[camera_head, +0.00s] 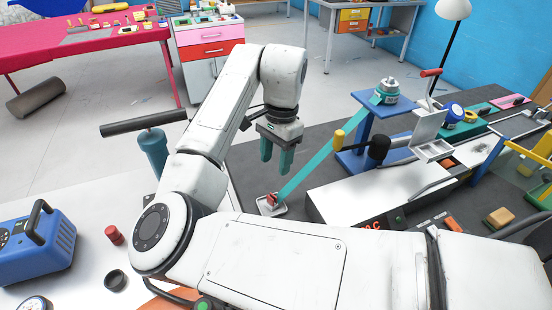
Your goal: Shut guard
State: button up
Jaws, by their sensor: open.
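My gripper (276,165) hangs from my white arm near the middle of the view, fingers pointing down. Its two teal fingers are apart, with nothing seen between them. At the right edge is a clear, greenish panel with a yellow frame (514,163), partly cut off by the picture edge. It may be the guard; whether it is open or shut I cannot tell. My gripper is well to its left and not touching it. A white machine (365,192) with a red lit display and a black-knobbed lever lies between them.
A teal strip (318,160) runs from a small plate up to a blue stand (362,130). A small white box (432,152) has its lid raised. A blue case (38,245) and a red cylinder (114,235) stand at lower left. A pink table (60,62) stands behind.

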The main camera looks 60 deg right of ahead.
aim_at(547, 177)
jog(key=k+j, duration=0.2)
jog(key=k, duration=0.25)
jog(key=k+j, duration=0.25)
jog(key=k, duration=0.25)
jog(key=k+j, duration=0.2)
jog(key=k, duration=0.25)
